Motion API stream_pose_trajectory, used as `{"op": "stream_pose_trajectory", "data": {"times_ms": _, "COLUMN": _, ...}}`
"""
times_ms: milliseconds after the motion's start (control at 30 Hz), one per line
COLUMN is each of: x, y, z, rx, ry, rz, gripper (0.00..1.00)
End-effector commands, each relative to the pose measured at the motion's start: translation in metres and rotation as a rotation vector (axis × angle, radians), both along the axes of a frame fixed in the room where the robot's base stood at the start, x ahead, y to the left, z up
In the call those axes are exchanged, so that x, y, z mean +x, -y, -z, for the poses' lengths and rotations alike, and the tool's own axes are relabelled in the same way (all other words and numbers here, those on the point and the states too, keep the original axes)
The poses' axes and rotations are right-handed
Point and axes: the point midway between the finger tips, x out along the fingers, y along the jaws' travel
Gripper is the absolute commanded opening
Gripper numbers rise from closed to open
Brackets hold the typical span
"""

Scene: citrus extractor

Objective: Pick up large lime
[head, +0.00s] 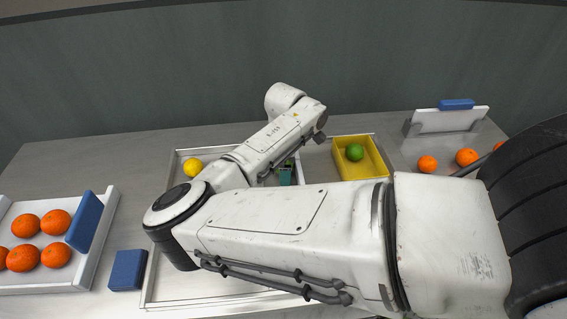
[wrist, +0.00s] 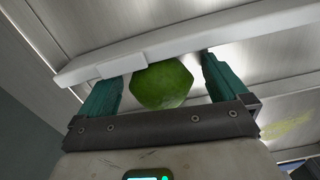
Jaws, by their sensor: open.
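A green lime (wrist: 162,84) sits between the two teal fingers of my gripper (wrist: 163,68) in the wrist view. The fingers are spread wide, with a gap on each side of the lime. In the head view my gripper (head: 285,176) is over the white-rimmed tray (head: 147,285), and only a sliver of this lime (head: 289,162) shows behind it. My arm hides much of that tray. Another green lime (head: 354,152) lies in the yellow tray (head: 372,165) to the right. I cannot compare their sizes well.
A yellow lemon (head: 193,168) lies in the white-rimmed tray. A tray of several oranges (head: 57,254) with a blue block (head: 85,222) is at left, and another blue block (head: 127,270) beside it. Oranges (head: 428,164) lie at right. A tray wall (wrist: 110,67) runs close behind the lime.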

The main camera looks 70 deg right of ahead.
Motion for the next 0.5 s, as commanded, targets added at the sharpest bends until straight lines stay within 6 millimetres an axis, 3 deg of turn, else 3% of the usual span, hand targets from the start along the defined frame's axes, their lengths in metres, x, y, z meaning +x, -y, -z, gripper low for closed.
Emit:
{"op": "stream_pose_trajectory", "data": {"times_ms": 167, "x": 0.0, "y": 0.0, "z": 0.0001, "rx": 0.0, "ry": 0.0, "rz": 0.0, "gripper": 1.0}}
{"op": "stream_pose_trajectory", "data": {"times_ms": 500, "x": -0.0002, "y": 0.0001, "z": -0.0002, "rx": 0.0, "ry": 0.0, "rz": 0.0, "gripper": 0.67}}
